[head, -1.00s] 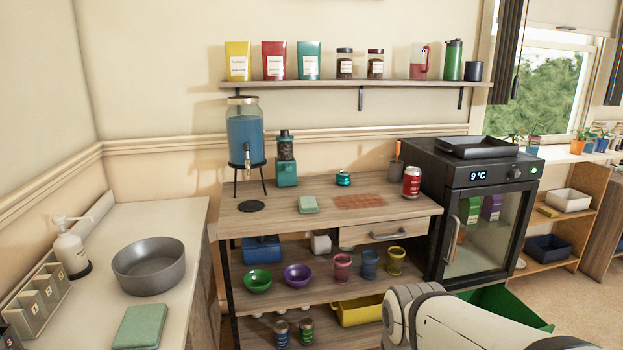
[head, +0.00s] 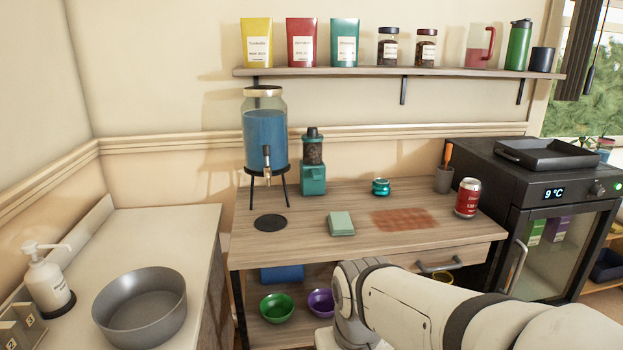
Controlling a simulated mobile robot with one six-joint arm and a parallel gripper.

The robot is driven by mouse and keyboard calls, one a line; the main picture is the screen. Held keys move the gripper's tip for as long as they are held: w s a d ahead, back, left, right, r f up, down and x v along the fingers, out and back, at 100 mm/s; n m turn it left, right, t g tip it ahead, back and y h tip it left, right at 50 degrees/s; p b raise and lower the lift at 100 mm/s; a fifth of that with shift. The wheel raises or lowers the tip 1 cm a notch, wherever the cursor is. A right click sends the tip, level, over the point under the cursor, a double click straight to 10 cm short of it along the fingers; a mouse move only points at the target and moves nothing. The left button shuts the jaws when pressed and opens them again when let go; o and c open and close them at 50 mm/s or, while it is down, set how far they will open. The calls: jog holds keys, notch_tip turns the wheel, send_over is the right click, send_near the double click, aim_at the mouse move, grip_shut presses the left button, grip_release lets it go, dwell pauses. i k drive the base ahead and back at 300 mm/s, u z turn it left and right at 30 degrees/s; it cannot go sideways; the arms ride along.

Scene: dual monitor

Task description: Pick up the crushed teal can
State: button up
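The crushed teal can (head: 381,187) is a short, squat metallic piece standing on the wooden counter (head: 320,250), toward the back. It sits behind the reddish-brown patch and left of the grey cup with an orange handle. Nothing touches it. My white arm reaches in from the lower right, in front of the counter and below its top. My gripper is not visible in the head view.
A red can (head: 467,198) stands right of the patch (head: 403,219). A green sponge (head: 341,223), a teal grinder (head: 313,165) and a blue drink dispenser (head: 265,135) are to the left. A black fridge (head: 540,215) stands at right; a wall shelf (head: 400,72) hangs above.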

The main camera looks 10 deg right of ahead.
aim_at(380, 187)
jog(key=z, duration=0.15)
jog(key=i, duration=0.55)
jog(key=z, duration=0.6)
